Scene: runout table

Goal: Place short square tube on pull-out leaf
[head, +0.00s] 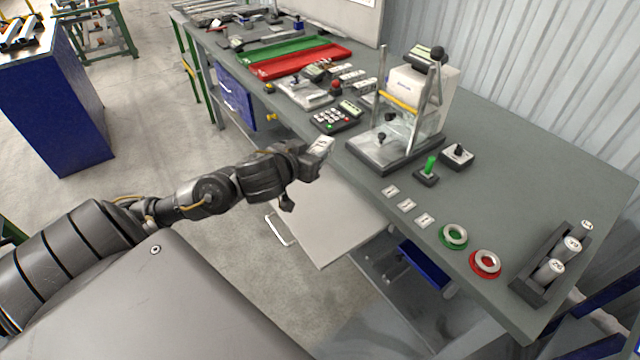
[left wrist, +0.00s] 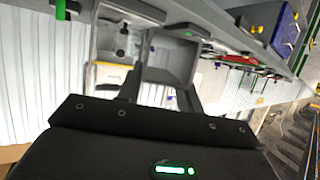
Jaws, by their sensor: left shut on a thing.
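My left gripper (head: 308,164) is shut on the short square tube (head: 321,147), a small light-grey piece. It holds the tube over the table's front edge, close to the back end of the pull-out leaf. In the left wrist view the tube (left wrist: 170,75) shows as a hollow square between the fingers. The pull-out leaf (head: 330,220) is a flat light-grey board, pulled out from the table front, with a white handle (head: 277,230). It looks bare, though my gripper and arm hide part of it. My right gripper is not in view.
On the table (head: 500,200) stand a clear-shielded press (head: 400,130), a keypad (head: 334,120), a green-lever switch (head: 427,170), numbered tags, a green ring (head: 453,236), a red ring (head: 485,263) and a rack (head: 545,270) of numbered cylinders. A blue drawer (head: 425,265) sits under the table.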

